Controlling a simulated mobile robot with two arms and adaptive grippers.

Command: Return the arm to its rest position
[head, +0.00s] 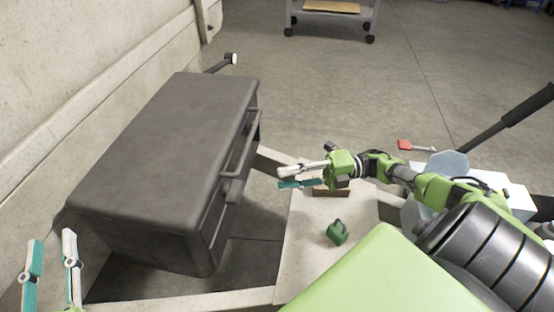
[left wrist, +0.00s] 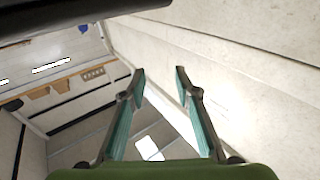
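My left gripper (head: 52,254) is at the lower left corner of the head view, beside the pale wall and left of the dark grey chest. Its two teal and white fingers are apart with nothing between them. The left wrist view shows the same open fingers (left wrist: 160,75), with a pale wall to the right. My right gripper (head: 283,178) points left over the light board, on the green and grey right arm. Its fingers are apart and I see nothing held between them.
The dark grey chest (head: 165,140) with handled drawers stands between my grippers. A green object (head: 337,232) and a brown block (head: 331,192) are on the light board (head: 300,255). A red-headed tool (head: 405,145) lies on the floor at right. A wheeled cart (head: 330,14) stands far back; open floor lies between.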

